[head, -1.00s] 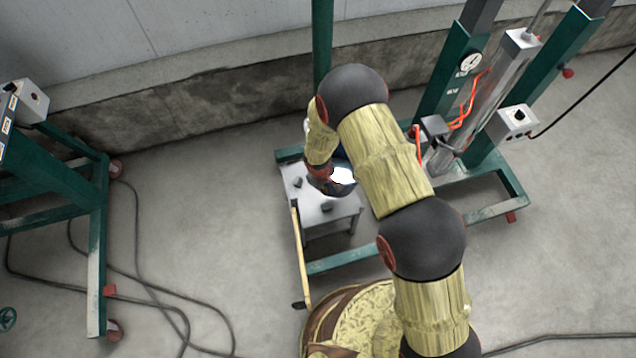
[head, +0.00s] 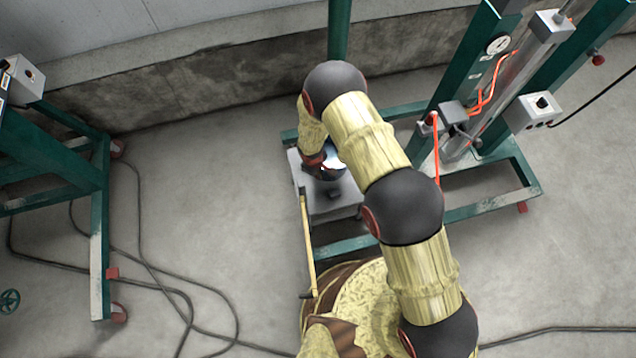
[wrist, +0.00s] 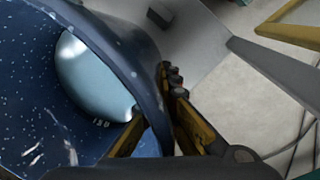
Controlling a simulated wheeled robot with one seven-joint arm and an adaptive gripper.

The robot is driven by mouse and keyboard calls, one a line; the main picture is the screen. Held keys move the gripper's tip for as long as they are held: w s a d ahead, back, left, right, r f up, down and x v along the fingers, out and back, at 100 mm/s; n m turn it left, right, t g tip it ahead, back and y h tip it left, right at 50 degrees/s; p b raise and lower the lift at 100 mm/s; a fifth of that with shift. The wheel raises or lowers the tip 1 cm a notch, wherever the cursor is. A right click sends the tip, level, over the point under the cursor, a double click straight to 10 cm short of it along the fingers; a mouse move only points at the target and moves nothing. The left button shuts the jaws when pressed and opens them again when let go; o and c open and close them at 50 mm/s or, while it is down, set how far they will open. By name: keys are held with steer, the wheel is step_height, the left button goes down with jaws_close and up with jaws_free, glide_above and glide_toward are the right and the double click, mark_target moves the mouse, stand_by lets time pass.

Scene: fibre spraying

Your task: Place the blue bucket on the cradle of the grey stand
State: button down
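The blue bucket (wrist: 135,45) is speckled dark blue and fills the left of the wrist view, with a pale, shiny round area inside. My gripper (wrist: 153,105) has one yellow finger inside the rim and one outside, closed on the bucket wall. In the head view the bucket (head: 334,163) shows only partly behind my arm, over the grey stand. The grey stand (head: 347,200) has a flat top with dark pegs on it. The bucket hides part of the top, and I cannot tell whether it touches the cradle.
A green frame (head: 440,212) with a gauge (head: 498,45) and orange hoses stands right of the grey stand. Another green frame (head: 98,235) is at the left. Black cables (head: 140,225) lie on the open floor between.

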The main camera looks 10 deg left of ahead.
steer(key=shift+w+f+b, duration=0.1)
steer(key=shift+f+b, duration=1.25)
steer(key=shift+f, duration=3.05)
steer(key=shift+f, duration=0.15)
steer(key=c, duration=2.5)
jaws_free()
steer(key=shift+c, duration=0.2)
steer(key=o, duration=0.5)
step_height(320, 180, up, 12)
steer(key=s+p, duration=0.1)
steer(key=p, duration=0.3)
steer(key=shift+s+a, duration=0.35)
steer(key=shift+s, duration=0.05)
